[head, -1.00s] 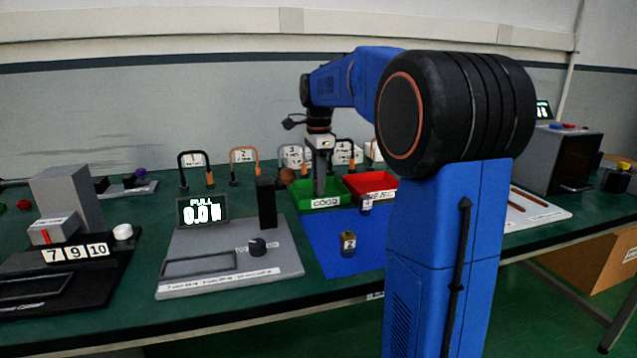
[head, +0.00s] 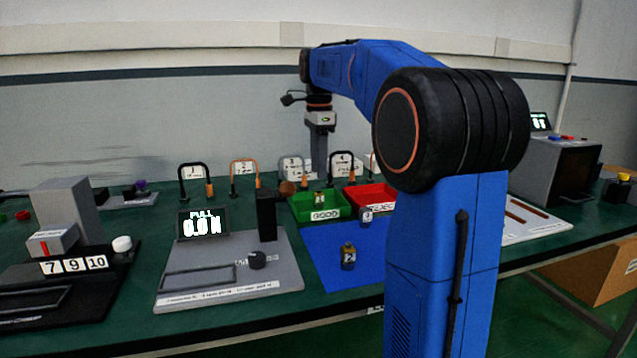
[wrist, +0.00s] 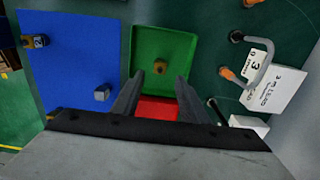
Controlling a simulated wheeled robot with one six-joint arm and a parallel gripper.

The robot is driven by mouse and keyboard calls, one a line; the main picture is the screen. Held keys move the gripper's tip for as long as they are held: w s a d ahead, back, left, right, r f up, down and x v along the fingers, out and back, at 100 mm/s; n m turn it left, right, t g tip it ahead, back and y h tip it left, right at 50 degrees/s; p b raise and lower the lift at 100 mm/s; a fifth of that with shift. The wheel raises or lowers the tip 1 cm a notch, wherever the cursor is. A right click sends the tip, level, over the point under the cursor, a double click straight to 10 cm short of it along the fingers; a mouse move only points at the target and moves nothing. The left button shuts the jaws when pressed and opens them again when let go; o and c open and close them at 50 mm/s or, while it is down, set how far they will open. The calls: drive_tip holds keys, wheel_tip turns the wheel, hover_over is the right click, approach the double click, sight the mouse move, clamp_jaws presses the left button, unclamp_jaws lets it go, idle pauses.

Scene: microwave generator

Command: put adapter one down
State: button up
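A small brass adapter (head: 319,198), by its place adapter one though its number is not readable, stands in the green GOOD tray (head: 301,212). In the wrist view the adapter (wrist: 159,67) sits on the tray floor, beyond my fingertips and apart from them. My gripper (head: 319,176) hangs above the green tray, pointing down. In the wrist view my gripper (wrist: 158,82) has its two fingers spread with nothing between them. Brass adapter 2 (head: 348,255) and grey adapter 3 (head: 366,216) stand on the blue mat (head: 325,268).
The red reject tray (head: 385,192) adjoins the green tray on the right. Several looped, numbered leads (head: 245,170) stand behind. A pull tester (head: 225,270) with a black post is left of the mat, its display (head: 203,224) reading 0.0 N. My arm hides part of the right side.

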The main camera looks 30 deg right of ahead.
sight(319, 190)
drive_tip(key=shift+r, duration=1.65)
